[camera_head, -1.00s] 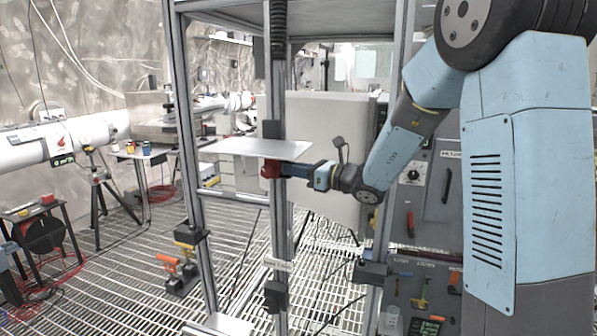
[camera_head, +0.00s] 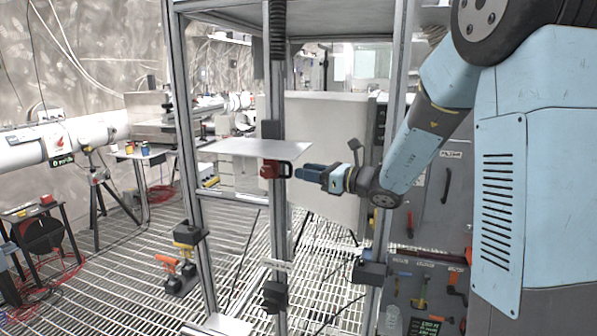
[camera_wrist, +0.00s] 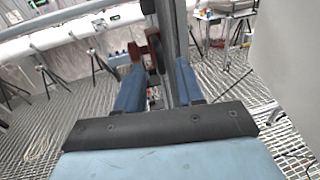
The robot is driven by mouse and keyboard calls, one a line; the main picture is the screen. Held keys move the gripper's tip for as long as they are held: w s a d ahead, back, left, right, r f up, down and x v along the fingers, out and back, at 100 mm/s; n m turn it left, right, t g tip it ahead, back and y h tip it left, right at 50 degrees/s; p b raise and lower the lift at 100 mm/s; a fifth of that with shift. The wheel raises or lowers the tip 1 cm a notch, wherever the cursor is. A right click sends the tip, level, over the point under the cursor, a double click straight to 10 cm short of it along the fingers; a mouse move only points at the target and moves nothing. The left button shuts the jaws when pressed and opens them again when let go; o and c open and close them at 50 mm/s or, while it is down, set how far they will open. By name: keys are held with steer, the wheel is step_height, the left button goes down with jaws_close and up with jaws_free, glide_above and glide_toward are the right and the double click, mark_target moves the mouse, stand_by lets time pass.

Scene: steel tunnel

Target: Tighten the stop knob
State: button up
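The red stop knob (camera_head: 269,170) sits on the upright post just under a flat grey plate (camera_head: 257,148). The red knob (camera_wrist: 153,46) shows there just beyond the fingertips, partly in front of the post.
A metal frame post (camera_head: 188,130) stands left of the knob and another post (camera_head: 392,130) stands close to my forearm. A pale panel (camera_head: 327,135) is behind my gripper. An orange-handled item (camera_head: 168,263) sits low on the left. Open grating floor lies below.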

steer(key=v, duration=0.9)
steer(key=shift+s+d, duration=0.25)
steer(key=shift+d, duration=0.05)
